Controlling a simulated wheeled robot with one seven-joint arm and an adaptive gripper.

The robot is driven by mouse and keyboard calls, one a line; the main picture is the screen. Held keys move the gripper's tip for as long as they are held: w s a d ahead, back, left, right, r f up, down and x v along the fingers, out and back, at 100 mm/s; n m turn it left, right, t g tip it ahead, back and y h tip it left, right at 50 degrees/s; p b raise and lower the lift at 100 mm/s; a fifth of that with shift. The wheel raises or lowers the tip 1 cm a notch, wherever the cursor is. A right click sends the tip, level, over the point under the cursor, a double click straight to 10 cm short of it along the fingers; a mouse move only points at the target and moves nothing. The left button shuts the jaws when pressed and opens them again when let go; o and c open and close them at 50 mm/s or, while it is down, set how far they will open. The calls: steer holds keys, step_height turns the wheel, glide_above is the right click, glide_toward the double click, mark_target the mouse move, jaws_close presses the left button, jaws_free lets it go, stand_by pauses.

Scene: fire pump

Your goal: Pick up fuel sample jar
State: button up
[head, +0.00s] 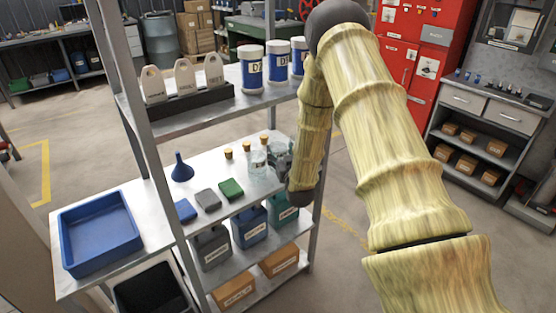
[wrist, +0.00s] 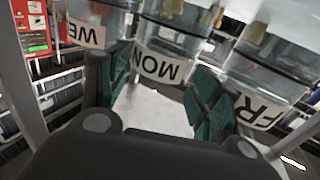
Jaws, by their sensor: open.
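Three clear glass jars with white labels show in the wrist view: the MON jar (wrist: 185,38) in the middle, the FRI jar (wrist: 275,60) at right and a jar marked WE (wrist: 98,15) at left, its label partly cut off. My gripper (wrist: 152,82) is open, its green-padded fingers apart on either side of the space before the MON jar. I cannot tell whether a finger touches a jar. In the head view a clear jar (head: 257,163) stands on the middle shelf; my gripper is largely hidden there among the glass and my arm.
The shelf (head: 150,215) also holds a blue tray (head: 98,233), a blue funnel (head: 181,168), small coloured blocks (head: 207,199) and corks (head: 229,153). Blue-and-white tubs (head: 251,66) stand on the shelf above. A metal post (head: 318,225) rises near my forearm.

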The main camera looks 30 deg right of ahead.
mark_target(276, 143)
steer(key=shift+f+p+x, duration=0.2)
steer(key=shift+p+x, duration=0.25)
steer(key=shift+x, duration=1.45)
steer(key=c, duration=1)
steer(key=shift+c, duration=0.4)
steer(key=shift+r, duration=0.1)
